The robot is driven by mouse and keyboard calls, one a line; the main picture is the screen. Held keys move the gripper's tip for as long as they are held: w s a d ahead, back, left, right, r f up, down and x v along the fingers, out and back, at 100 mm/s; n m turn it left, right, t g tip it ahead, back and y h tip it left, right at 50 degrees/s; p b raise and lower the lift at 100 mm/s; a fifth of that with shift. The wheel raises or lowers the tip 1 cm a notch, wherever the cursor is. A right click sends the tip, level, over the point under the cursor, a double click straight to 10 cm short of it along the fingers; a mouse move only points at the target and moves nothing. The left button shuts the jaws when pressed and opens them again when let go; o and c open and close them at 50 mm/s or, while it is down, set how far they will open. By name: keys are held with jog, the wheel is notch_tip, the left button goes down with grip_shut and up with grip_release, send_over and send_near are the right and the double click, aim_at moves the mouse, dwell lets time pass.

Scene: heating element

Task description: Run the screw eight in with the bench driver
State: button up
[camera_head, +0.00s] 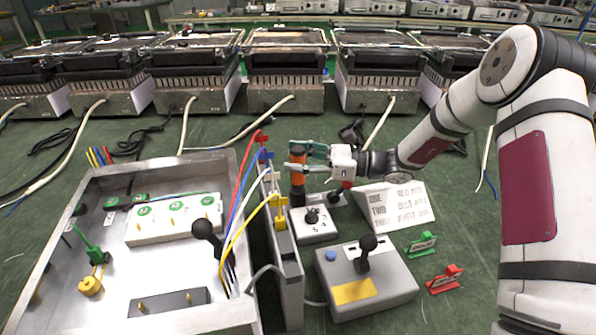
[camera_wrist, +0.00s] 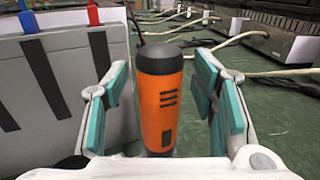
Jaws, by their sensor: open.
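The bench driver (camera_head: 298,182) is an orange upright cylinder with a black cap. It stands behind the grey box with a black knob, right of the metal tray. My gripper (camera_head: 303,158) is open, with its teal-padded fingers on either side of the driver's upper part. In the wrist view the driver (camera_wrist: 160,105) stands between the two fingers, with a visible gap to each; its lower end is hidden. A white terminal block (camera_head: 175,218) with green round marks lies in the metal tray (camera_head: 160,165). I cannot make out which screw is number eight.
A grey slotted rack (camera_head: 285,245) holding colored wires stands close left of the driver. Grills line the back.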

grip_shut()
jog(key=shift+r, duration=0.1)
